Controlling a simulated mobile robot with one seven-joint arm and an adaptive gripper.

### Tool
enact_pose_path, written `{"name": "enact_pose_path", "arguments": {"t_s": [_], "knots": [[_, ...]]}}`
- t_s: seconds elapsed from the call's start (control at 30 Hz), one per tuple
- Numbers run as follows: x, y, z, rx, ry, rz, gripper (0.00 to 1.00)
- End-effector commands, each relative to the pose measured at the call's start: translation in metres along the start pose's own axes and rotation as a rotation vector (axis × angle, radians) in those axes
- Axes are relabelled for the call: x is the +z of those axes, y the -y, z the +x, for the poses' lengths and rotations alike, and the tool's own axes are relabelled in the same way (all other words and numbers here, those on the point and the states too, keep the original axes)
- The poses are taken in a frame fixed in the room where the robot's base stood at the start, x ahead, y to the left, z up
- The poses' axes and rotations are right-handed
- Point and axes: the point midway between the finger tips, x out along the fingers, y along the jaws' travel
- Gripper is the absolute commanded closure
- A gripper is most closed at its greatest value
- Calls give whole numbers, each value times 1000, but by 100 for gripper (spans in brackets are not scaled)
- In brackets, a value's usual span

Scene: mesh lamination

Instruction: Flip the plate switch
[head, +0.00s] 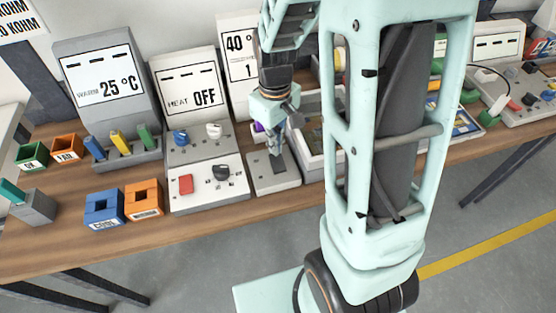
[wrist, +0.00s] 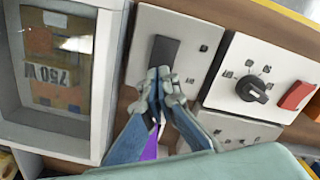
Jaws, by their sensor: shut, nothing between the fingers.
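The plate switch is a pale square plate (head: 262,185) with a dark rocker (head: 278,170), on the bench right of the knob panel. In the wrist view the plate (wrist: 201,28) fills the upper middle and its black rocker (wrist: 164,52) stands near its left side. My gripper (head: 276,152) points down over the rocker and is shut and empty. In the wrist view my fingertips (wrist: 161,74) overlap the near end of the rocker; I cannot tell whether they touch. They hide that end. The heat display (head: 193,92) reads OFF.
A panel with a red button (head: 186,184) and black knob (head: 221,172) stands left of the plate. A pale open-topped box (wrist: 107,75) stands close on the other side. Blue (head: 103,210) and orange (head: 144,198) blocks sit near the front edge. The warm display (head: 104,84) reads 25 °C.

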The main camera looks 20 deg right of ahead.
Motion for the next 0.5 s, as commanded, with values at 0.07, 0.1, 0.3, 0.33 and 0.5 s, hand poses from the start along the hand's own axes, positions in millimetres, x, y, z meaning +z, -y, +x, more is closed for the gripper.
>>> {"name": "enact_pose_path", "arguments": {"t_s": [0.07, 0.1, 0.3, 0.33, 0.5], "knots": [[0, 0, 0, 0, 0, 0, 100], [0, 0, 0, 0, 0, 0, 100], [0, 0, 2, 0, 0, 0, 100], [0, 0, 2, 0, 0, 0, 100], [0, 0, 5, 0, 0, 0, 100]]}}
